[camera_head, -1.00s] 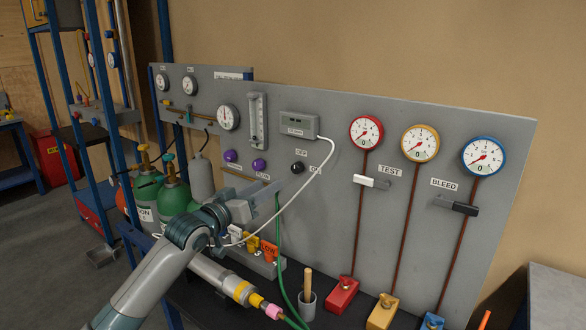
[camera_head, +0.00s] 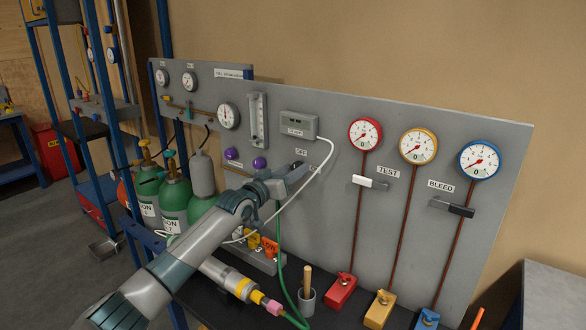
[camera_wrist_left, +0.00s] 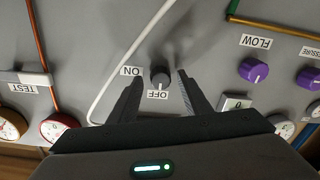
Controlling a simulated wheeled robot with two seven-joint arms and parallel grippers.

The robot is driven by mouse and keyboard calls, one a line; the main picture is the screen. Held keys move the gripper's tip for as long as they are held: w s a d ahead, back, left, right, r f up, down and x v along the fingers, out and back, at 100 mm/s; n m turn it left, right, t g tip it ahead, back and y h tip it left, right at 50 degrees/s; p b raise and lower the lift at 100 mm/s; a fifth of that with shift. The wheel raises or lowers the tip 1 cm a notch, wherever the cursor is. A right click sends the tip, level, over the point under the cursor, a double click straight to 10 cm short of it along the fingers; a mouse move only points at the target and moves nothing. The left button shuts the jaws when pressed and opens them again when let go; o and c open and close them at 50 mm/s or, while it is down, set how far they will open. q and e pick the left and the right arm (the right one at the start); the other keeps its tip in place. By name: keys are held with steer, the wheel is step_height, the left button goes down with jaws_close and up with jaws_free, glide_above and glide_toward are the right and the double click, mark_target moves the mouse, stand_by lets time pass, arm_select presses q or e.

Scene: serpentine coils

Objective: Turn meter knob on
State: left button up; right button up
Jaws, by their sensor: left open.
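The black meter knob (camera_wrist_left: 159,76) sits on the grey panel between an ON label (camera_wrist_left: 131,71) and an OFF label (camera_wrist_left: 157,94) in the left wrist view, which shows the panel upside down. Its pale mark seems to face the OFF label. My left gripper (camera_wrist_left: 161,74) is open, with one finger on each side of the knob and a gap visible around it. In the head view my left gripper (camera_head: 288,180) is at the panel below the OFF label and largely hides the knob. My right gripper is not in view.
A white cable (camera_head: 328,165) hangs from the grey meter box (camera_head: 299,125) and loops close beside the knob. Two purple knobs (camera_wrist_left: 253,70) are to one side. A green hose (camera_head: 279,240) runs below my gripper. Gauges and the TEST and BLEED levers are at right.

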arm_select(q)
steer(key=shift+w+d, duration=0.2)
steer(key=shift+w, duration=0.15)
steer(key=shift+c, duration=0.2)
steer(key=c, duration=1)
